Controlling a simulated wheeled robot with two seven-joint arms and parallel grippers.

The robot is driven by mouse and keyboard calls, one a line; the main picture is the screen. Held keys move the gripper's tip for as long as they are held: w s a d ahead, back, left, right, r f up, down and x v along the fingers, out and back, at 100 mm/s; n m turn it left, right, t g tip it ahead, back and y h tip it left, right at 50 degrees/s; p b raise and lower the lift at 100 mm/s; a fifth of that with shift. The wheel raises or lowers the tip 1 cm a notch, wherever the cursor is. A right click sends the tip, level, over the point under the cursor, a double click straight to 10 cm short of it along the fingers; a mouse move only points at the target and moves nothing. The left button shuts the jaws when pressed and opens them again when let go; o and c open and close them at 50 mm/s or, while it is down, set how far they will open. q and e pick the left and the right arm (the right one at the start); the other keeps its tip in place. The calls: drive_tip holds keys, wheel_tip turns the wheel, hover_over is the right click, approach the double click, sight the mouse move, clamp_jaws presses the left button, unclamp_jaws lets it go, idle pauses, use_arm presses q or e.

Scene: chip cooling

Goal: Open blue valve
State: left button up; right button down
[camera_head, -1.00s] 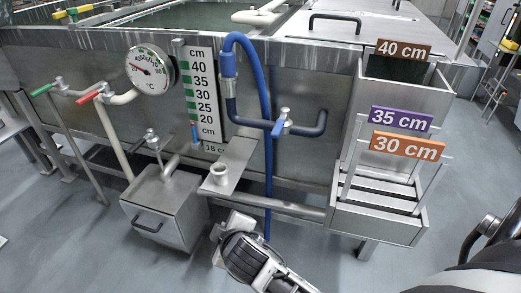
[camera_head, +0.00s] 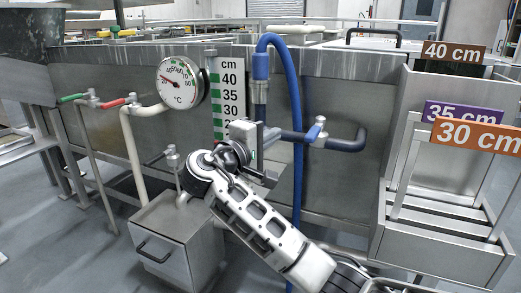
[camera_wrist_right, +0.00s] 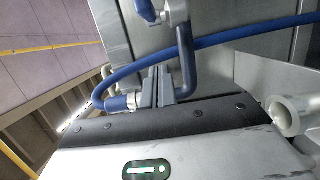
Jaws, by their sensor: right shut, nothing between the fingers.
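The blue valve (camera_head: 316,131) has a small blue lever on a metal body, set in the dark blue pipe (camera_head: 345,142) on the tank's front wall. In the right wrist view the valve's metal body and blue lever (camera_wrist_right: 147,10) show at the top edge, partly cut off. My right gripper (camera_head: 264,147) is raised in front of the tank, just left of the valve and apart from its lever. In the right wrist view its fingers (camera_wrist_right: 158,87) are shut and empty, near the blue pipe. My left gripper is not in view.
A blue hose (camera_head: 296,90) hangs between my gripper and the valve. The red valve (camera_head: 115,104), green valve (camera_head: 74,98) and thermometer (camera_head: 183,83) are to the left. A metal rack (camera_head: 445,215) with 35 cm and 30 cm signs stands right.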

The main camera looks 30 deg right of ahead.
sight(313, 134)
use_arm(q)
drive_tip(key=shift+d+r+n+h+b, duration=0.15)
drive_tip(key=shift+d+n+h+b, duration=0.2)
drive_tip(key=shift+b, duration=0.4)
use_arm(e)
drive_tip(key=d, duration=0.2)
drive_tip(key=s+d, duration=0.1)
drive_tip(key=d, duration=0.2)
drive_tip(key=shift+s+d, duration=0.3)
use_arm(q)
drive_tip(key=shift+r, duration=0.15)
